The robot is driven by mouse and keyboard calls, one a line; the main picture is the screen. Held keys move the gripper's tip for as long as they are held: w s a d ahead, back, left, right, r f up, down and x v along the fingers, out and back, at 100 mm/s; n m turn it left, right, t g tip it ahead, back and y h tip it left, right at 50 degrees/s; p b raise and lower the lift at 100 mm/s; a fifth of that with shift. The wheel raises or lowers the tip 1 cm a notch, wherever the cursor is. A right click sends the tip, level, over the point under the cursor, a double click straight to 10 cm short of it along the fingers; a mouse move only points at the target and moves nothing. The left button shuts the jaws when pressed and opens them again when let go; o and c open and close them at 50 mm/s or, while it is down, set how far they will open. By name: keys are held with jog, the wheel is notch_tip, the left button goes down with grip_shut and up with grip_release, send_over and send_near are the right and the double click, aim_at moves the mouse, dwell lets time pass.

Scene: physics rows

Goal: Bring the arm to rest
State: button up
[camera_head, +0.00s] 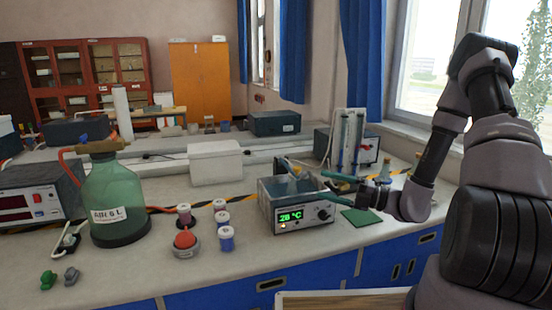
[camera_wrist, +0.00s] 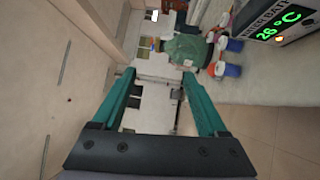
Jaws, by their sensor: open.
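My arm (camera_head: 484,110) reaches in from the right and bends down toward the bench. The water bath (camera_wrist: 278,22) shows at the upper right there. From these frames I cannot tell whether a finger touches the bath.
A green bottle (camera_head: 115,203), several small jars and a red-topped item (camera_head: 185,241) stand left of the bath. A green pad (camera_head: 361,217) lies to its right, near glassware (camera_head: 385,170). A white box (camera_head: 215,161) stands behind. The front bench edge has bare stretches.

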jog(key=s+r+n+g+h, duration=0.8)
jog(key=s+r+n, duration=0.3)
jog(key=n, duration=1)
jog(key=s+d+r+n+t+h, duration=0.3)
jog(key=d+r+n+t+h, duration=0.1)
jog(key=r+n, duration=0.3)
jog(key=s+d+r+n+t+h, duration=0.3)
jog(key=d+r+n+t+h, duration=0.1)
jog(key=r+n, duration=0.3)
notch_tip(320, 180, up, 2)
jog(key=shift+d+n+t, duration=0.3)
jog(key=shift+d, duration=0.3)
